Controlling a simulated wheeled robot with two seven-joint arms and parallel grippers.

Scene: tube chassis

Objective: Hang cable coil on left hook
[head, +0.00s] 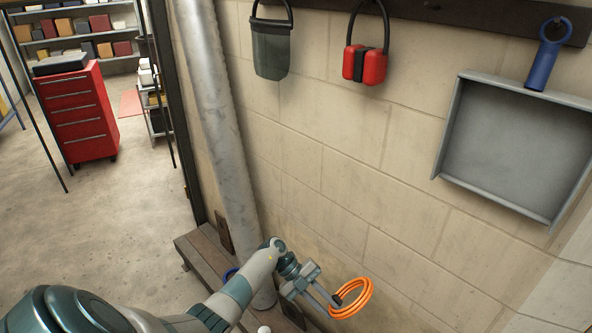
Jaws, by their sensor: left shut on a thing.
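The orange cable coil (367,293) is a ring of several loops low in front of the block wall, right of the picture's middle. My left gripper (334,300) is shut on the coil's left side and holds it up, tilted. A dark hook rail (478,14) runs along the wall at the top edge, well above the coil. Its left end is cut off by the frame, and I cannot clearly make out the left hook. My right gripper is out of view.
A grey pipe (215,120) stands left. A wooden bench (197,250) is below.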

